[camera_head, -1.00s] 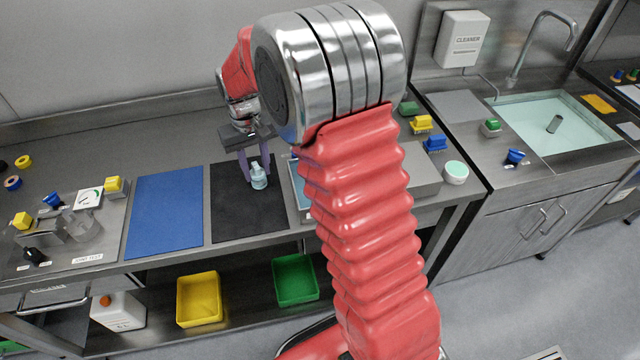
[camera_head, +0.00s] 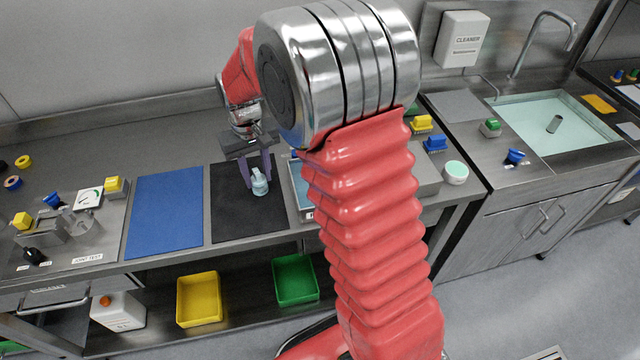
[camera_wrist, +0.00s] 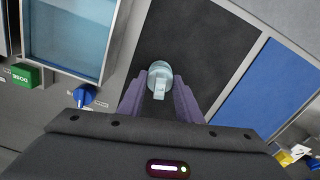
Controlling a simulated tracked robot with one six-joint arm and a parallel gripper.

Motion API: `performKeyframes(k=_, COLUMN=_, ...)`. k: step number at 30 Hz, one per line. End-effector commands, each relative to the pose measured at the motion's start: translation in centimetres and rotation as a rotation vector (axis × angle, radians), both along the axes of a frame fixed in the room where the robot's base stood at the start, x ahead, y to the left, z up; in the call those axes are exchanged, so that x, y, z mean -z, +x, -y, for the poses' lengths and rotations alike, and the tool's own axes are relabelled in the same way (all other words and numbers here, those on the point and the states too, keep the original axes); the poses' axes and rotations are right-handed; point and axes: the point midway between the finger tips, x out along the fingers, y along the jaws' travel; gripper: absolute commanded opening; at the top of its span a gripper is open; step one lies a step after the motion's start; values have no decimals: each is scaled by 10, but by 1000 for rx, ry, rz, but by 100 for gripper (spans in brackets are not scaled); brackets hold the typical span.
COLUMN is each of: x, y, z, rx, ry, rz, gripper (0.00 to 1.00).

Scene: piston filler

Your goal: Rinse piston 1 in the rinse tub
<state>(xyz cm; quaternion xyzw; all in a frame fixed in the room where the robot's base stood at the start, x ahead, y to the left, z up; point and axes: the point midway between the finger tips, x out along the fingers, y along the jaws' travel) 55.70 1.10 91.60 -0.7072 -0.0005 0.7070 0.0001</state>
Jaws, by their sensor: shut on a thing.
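My gripper (camera_head: 259,174) is over the black mat (camera_head: 230,222), its purple fingers shut on a pale blue-grey round piece with a stem (camera_head: 259,186), apparently the piston. The wrist view shows this piece (camera_wrist: 159,76) between the fingertips (camera_wrist: 160,92), with the mat beneath it. I cannot tell whether it touches the mat. A blue liquid-filled tub (camera_wrist: 70,35) lies just beside the mat; in the head view my arm hides most of it. A sink basin with pale water (camera_head: 590,130) is at the far right, with a grey cylinder in it. I cannot read which is the rinse tub.
A blue mat (camera_head: 165,213) lies left of the black mat. A green block (camera_wrist: 22,76) and blue knob (camera_wrist: 84,95) are by the tub's front. Yellow and blue brushes (camera_head: 422,124), a round green-topped pot (camera_head: 455,172) and a tap (camera_head: 545,35) stand to the right.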

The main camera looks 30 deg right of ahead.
Motion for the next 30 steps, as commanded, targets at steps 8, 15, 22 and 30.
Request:
performKeyframes(k=8, x=0, y=8, z=2, rx=0, ry=0, rz=0, gripper=0)
performKeyframes(k=15, x=0, y=16, z=4, rx=0, ry=0, rz=1, gripper=0)
performKeyframes(k=22, x=0, y=23, z=6, rx=0, ry=0, rz=2, gripper=0)
performKeyframes(k=30, x=0, y=24, z=6, rx=0, ry=0, rz=2, gripper=0)
